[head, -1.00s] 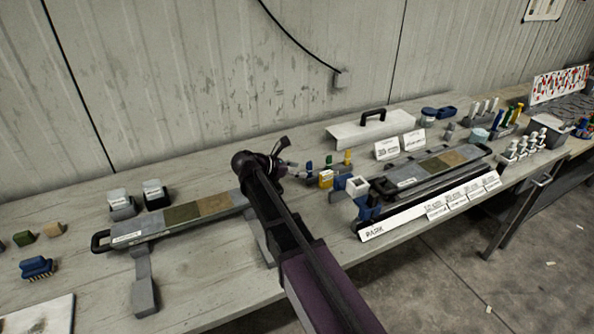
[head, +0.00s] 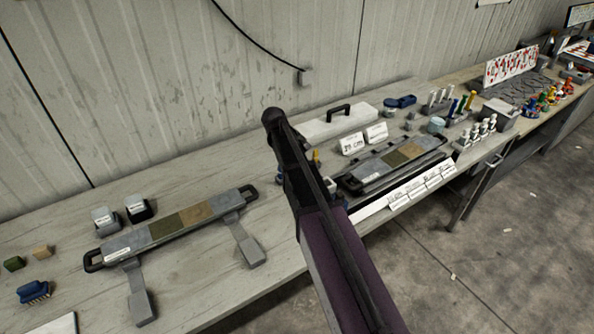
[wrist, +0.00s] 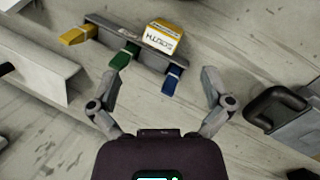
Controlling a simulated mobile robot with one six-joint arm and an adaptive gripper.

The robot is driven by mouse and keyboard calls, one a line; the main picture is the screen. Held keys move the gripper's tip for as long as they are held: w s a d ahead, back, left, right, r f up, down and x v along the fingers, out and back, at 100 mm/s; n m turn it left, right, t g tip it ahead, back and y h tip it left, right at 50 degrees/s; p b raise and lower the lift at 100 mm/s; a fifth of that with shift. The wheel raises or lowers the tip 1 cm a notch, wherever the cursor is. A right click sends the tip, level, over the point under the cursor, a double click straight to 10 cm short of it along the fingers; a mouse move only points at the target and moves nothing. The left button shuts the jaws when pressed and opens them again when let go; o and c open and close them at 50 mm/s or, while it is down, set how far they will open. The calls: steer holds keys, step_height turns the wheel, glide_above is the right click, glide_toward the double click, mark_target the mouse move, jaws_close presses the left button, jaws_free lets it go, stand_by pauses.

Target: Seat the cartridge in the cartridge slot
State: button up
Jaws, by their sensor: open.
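No part carries a readable cartridge or slot name, so I cannot tell which they are. In the wrist view a yellow block with a white, printed top (wrist: 164,36) sits at a grey rack (wrist: 108,25). Yellow (wrist: 78,35), green (wrist: 124,56) and blue (wrist: 172,79) tabs stick out of the rack. My gripper (wrist: 160,75) is open, its fingers spread to either side of the blue tab, and nothing is held. In the head view my arm hides the gripper and most of the rack; one yellow tab (head: 316,158) shows beside it.
A long grey core tray (head: 120,247) lies on stands at left; another (head: 352,180) lies right of my arm, above a labelled strip (head: 375,207). A white handled cover (head: 335,124) is behind. A black handle (wrist: 273,105) lies right of my gripper.

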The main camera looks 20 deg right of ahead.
steer(key=r+m+y+p, duration=0.1)
steer(key=w+d+r+m+y+p, duration=0.1)
steer(key=m, duration=0.1)
steer(key=d+r+m+y+p, duration=0.1)
steer(key=m, duration=0.1)
steer(key=shift+w+r+y, duration=0.15)
steer(key=shift+r+y, duration=0.15)
steer(key=shift+r, duration=0.05)
steer(key=shift+f, duration=0.15)
step_height(320, 180, down, 8)
steer(key=b, duration=0.8)
steer(key=shift+f, duration=0.2)
steer(key=shift+s+f+b, duration=0.15)
steer(key=shift+f+b, duration=1.15)
steer(key=shift+b, duration=0.1)
steer(key=shift+s+f+b, duration=0.1)
steer(key=shift+f+b, duration=1.15)
steer(key=shift+b, duration=0.15)
